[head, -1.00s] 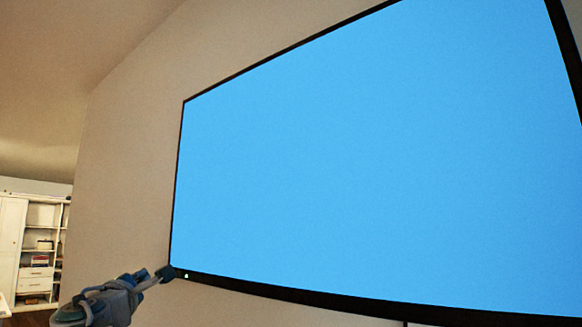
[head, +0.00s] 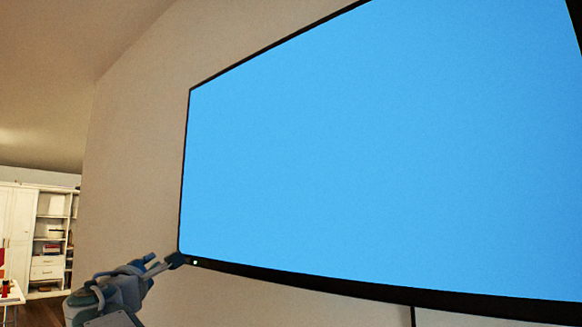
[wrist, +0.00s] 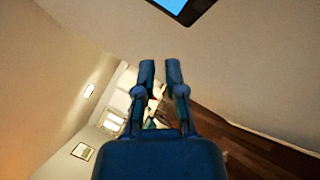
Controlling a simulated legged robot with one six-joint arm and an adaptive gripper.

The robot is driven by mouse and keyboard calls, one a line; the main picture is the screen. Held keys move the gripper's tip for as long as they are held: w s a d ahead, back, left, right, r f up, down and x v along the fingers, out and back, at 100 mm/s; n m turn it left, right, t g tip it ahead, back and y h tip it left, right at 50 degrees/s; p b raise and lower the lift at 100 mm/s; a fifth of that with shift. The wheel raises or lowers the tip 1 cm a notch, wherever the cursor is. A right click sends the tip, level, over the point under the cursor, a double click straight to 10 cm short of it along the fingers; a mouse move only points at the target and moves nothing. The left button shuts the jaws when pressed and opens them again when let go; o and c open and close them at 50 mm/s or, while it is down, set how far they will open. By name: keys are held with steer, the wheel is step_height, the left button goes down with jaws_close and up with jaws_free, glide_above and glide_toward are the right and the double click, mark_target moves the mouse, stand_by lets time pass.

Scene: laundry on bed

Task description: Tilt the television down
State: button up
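The television (head: 380,150) is a large screen lit plain blue with a thin black frame, mounted on the wall. Its lower left corner and bottom edge show in the head view, while its top runs out of the picture. In the wrist view only a dark corner with some blue (wrist: 185,8) shows at the top edge, beyond my fingertips. My gripper (head: 165,260) is at the television's lower left corner in the head view, one fingertip overlapping it; I cannot tell whether it touches. In the wrist view my gripper (wrist: 160,66) has its fingers apart with nothing between them.
A beige wall (head: 135,160) surrounds the television. A white shelf unit (head: 50,240) stands far off at the left, with a table edge bearing red items (head: 8,290) at the lower left. A dark cable (head: 413,315) hangs below the television. Dark wooden floor (wrist: 265,150) shows below right.

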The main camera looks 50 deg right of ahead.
steer(key=o, duration=0.4)
steer(key=m+t+y, duration=1.2)
steer(key=m+y, duration=0.3)
glide_toward(248, 273)
steer(key=x, duration=0.7)
steer(key=w+d+f+x, duration=0.1)
steer(key=x, duration=0.2)
steer(key=shift+w+d+r, duration=0.1)
steer(key=shift+w+r, duration=0.15)
steer(key=shift+r, duration=0.05)
steer(key=shift+c, duration=0.2)
jaws_close()
